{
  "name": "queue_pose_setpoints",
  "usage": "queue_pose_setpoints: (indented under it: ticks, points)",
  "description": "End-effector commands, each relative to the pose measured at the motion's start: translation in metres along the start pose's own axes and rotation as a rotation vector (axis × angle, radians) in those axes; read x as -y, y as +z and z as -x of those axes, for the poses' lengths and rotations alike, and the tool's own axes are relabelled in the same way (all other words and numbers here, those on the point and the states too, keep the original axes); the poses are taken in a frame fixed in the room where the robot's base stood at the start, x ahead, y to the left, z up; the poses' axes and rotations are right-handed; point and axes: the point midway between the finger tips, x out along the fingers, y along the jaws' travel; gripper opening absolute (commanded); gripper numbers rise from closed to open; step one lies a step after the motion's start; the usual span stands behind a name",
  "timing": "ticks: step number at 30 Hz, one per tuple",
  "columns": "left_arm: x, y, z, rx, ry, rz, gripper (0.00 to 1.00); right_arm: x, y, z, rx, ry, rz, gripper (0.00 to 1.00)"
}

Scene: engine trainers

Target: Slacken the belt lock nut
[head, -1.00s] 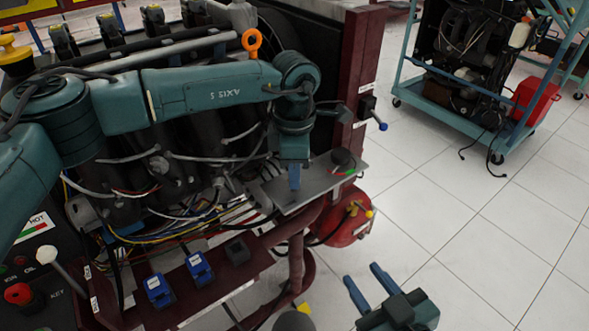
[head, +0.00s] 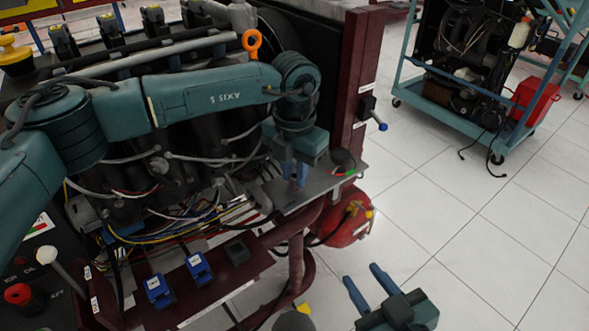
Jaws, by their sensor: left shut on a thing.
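My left gripper (head: 295,173) points down at the grey metal plate (head: 312,192) on the front right of the engine trainer. Its blue fingers are close together, shut on the belt lock nut. The nut is small and hidden by the fingers, so I cannot make out its shape. My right gripper (head: 362,276) is at the bottom of the view, over the floor and away from the trainer. Its two blue fingers are wide apart with nothing between them.
A dark round knob (head: 343,158) stands on the plate right of my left gripper. Blue boxes (head: 199,267) sit on the red lower shelf. A red tank (head: 350,228) is below the plate. A teal cart (head: 508,128) stands further back. The tiled floor between is clear.

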Motion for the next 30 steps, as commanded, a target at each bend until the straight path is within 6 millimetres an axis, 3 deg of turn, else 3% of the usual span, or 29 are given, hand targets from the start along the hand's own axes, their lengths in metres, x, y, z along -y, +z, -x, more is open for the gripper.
queue_pose_setpoints:
  ticks: [15, 30]
  points:
    - [-0.0005, 0.0001, 0.0010, 0.000, 0.002, 0.368, 0.00, -0.0016, -0.0026, 0.0009, 0.006, 0.001, -0.001, 0.36]
    - [-0.0003, 0.0002, 0.0010, 0.000, 0.001, 0.452, 0.00, -0.0016, -0.0015, 0.0010, 0.013, 0.001, -0.003, 0.36]
